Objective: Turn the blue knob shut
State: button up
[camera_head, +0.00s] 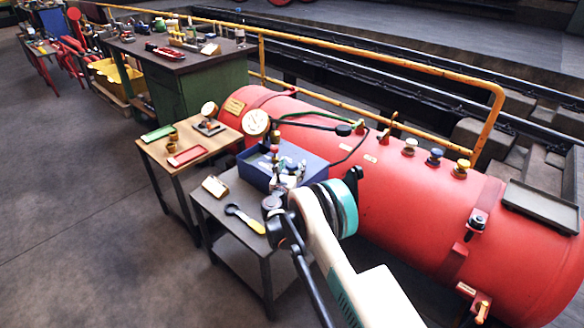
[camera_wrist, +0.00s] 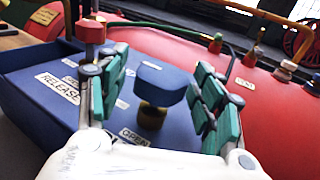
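The blue knob (camera_wrist: 166,82) stands on a brass stem above the blue box (camera_wrist: 45,112) in the wrist view. My gripper (camera_wrist: 162,66) is open, with one green-padded finger to the left of the knob and the other to its right. The right finger is close to the knob's edge; I cannot tell whether it touches. A gap shows on the left side. In the head view my gripper (camera_head: 286,180) is over the blue box (camera_head: 252,172), and I cannot make out the knob there. White labels on the box read "RELEASE" and "OPEN".
A red knob (camera_wrist: 91,30) stands left of my left finger. The big red tank (camera_head: 400,195) lies behind the box, with several small valves on top and a hose. A gauge (camera_head: 256,122) stands behind the box. A yellow-handled tool (camera_head: 245,218) lies on the grey table.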

jog(key=shift+s, duration=0.1)
jog(key=v, duration=1.1)
jog(key=shift+s, duration=0.4)
jog(key=shift+r, duration=0.1)
